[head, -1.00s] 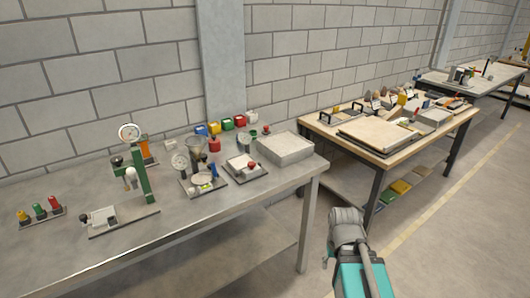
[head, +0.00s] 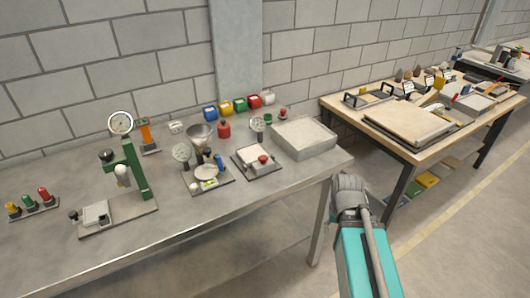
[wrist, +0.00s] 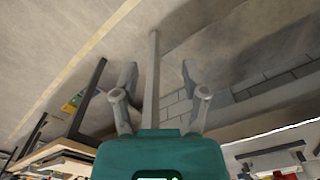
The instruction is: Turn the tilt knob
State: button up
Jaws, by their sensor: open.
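A wide, shallow sand-coloured bed (head: 408,119) in a dark frame lies on the wooden table (head: 385,133) at right in the head view. I cannot make out a tilt knob on it. A grey open box (head: 303,138) with a pale inside stands at the right end of the metal table. My gripper (wrist: 157,70) is open and empty in the wrist view, its two fingers well apart. A grey table leg shows between them, beyond the fingers. In the head view my arm is in front of the metal table's right end and the fingers are hidden.
The metal table (head: 235,210) carries a green press stand (head: 137,172), a plate with a red knob (head: 262,159) and several coloured containers. Its front strip is bare. Floor with a yellow line (head: 445,222) lies open at right. A grey column stands behind.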

jog(key=shift+w+a, duration=0.15)
jog(key=o, duration=0.4)
jog(key=shift+w+a+r, duration=0.1)
jog(key=shift+w, duration=0.05)
notch_tip(320, 180, up, 20)
jog(key=r+n+p, duration=0.1)
jog(key=n+p, duration=1.5)
jog(key=p, duration=0.5)
send_over(263, 157)
jog(key=shift+w+f, duration=0.1)
jog(key=shift+f, duration=0.2)
jog(key=shift+f+b, duration=0.15)
jog(key=shift+b, duration=0.2)
notch_tip(263, 157, down, 14)
jog(key=b, duration=1.3)
jog(key=shift+r, duration=0.25)
